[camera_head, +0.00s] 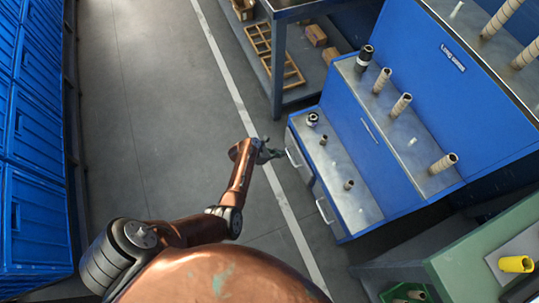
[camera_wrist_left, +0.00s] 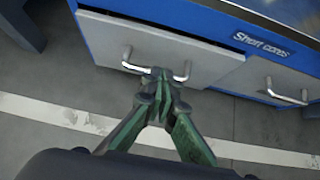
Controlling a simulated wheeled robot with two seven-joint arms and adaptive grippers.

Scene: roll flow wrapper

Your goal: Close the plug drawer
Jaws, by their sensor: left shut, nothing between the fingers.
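A blue cabinet (camera_head: 356,192) with a grey top shows two grey drawer fronts on its side facing me. The far drawer (camera_wrist_left: 110,40) has a silver bar handle (camera_wrist_left: 130,67), also visible in the head view (camera_head: 293,158). A dark gap shows along the upper edge of its front, so it looks slightly out. The nearer drawer has its own handle (camera_wrist_left: 287,97), also in the head view (camera_head: 325,211). I read no plug label on either. My left gripper (camera_wrist_left: 160,76) is shut and empty, its tips at the middle of the far drawer's handle; contact is unclear. My right gripper is out of view.
Several cores and spindles stand on the cabinet's steps. A "Short cores" label (camera_wrist_left: 262,45) is on the blue side. A dark shelf rack (camera_head: 277,70) stands behind, blue lockers (camera_head: 35,150) at the left. A green table (camera_head: 470,240) is at the right. The floor is clear.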

